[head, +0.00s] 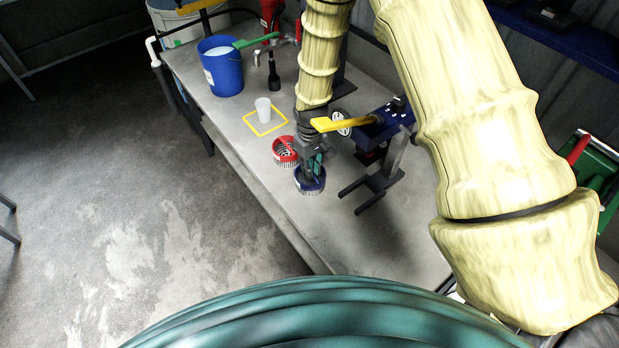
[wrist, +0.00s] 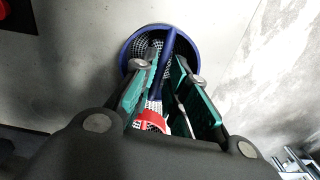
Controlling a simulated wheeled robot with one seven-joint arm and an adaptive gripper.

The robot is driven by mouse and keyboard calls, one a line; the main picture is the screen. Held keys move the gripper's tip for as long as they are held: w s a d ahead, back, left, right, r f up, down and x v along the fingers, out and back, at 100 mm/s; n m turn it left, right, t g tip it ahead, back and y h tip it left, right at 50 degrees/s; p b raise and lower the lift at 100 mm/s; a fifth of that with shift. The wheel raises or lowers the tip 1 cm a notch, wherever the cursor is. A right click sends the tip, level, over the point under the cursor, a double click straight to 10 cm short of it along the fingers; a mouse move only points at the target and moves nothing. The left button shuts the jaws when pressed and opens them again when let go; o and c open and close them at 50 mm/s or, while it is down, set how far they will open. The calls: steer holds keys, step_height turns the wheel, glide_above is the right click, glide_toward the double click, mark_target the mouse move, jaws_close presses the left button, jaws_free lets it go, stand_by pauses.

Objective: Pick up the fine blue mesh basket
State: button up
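The blue mesh basket (head: 311,186) stands on the grey bench, below my gripper (head: 315,166). In the wrist view, its round blue rim (wrist: 196,48) and pale mesh show beyond the fingertips. A blue bar, seemingly its handle, runs across the basket and back between my two green finger pads. The fingers stand apart with gaps beside the bar, so my gripper (wrist: 167,75) is open around it. A red and white piece (wrist: 152,121) also shows between the fingers; I cannot tell what it belongs to. A red mesh basket (head: 284,155) stands just behind the blue one.
A blue stand with a yellow lever (head: 345,124) and dark forked legs is close on the right. A white cup (head: 263,110) stands in a yellow square. A blue bucket (head: 222,72) and dark bottle (head: 274,78) are farther back. The bench's front left edge is near.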

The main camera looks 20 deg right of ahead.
steer(key=shift+f, duration=0.45)
jaws_close()
steer(key=shift+r, duration=0.1)
